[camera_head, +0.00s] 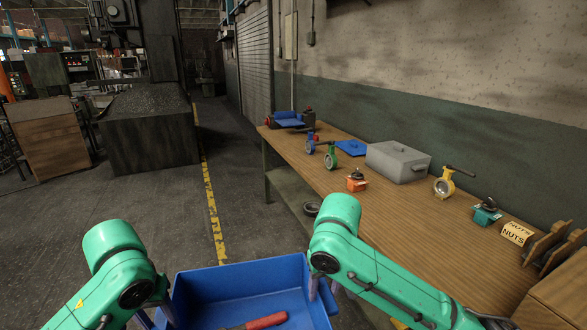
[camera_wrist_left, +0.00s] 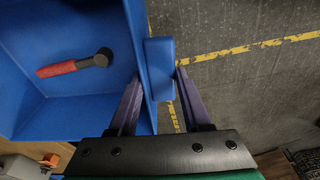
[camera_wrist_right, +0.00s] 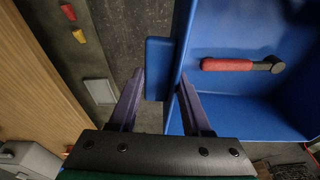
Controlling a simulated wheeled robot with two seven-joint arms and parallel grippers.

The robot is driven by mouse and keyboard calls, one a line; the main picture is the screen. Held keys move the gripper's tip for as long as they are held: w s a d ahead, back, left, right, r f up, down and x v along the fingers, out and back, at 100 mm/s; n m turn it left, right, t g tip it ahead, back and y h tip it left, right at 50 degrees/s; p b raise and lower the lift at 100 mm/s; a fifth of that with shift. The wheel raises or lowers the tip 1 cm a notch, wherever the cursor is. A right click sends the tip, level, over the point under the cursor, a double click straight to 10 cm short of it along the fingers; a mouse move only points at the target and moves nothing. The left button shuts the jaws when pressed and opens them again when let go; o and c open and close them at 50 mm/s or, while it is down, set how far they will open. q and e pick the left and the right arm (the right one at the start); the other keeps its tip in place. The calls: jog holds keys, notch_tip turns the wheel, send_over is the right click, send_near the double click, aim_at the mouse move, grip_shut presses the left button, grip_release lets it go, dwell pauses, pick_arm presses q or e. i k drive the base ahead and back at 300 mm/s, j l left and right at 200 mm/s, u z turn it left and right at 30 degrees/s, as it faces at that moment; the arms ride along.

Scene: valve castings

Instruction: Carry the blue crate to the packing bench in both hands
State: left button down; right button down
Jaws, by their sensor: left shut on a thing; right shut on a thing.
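The blue crate (camera_head: 238,283) is low in the middle of the head view, between my two arms, cut off by the bottom edge. A tool with a red handle (camera_head: 266,321) and a dark round head lies inside it; the head shows in the left wrist view (camera_wrist_left: 103,58). My left gripper (camera_wrist_left: 160,72) is shut on the lip of one crate side. My right gripper (camera_wrist_right: 160,75) is shut on the lip of the opposite side. A wooden bench (camera_head: 345,190) stands ahead to the right; I cannot tell whether it is the packing bench.

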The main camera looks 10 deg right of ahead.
aim_at(417, 236)
jog(key=i+z, duration=0.3)
jog(key=i+j+z, duration=0.15)
jog(key=i+z, duration=0.2)
jog(key=i, duration=0.15)
jog(key=i+j+z, duration=0.3)
jog(key=i+z, duration=0.3)
jog(key=z, duration=0.15)
jog(key=i+j+z, duration=0.1)
jog(key=i+z, duration=0.3)
jog(key=i+j+z, duration=0.2)
jog(key=z, duration=0.25)
jog(key=i+j+z, duration=0.25)
jog(key=z, duration=0.2)
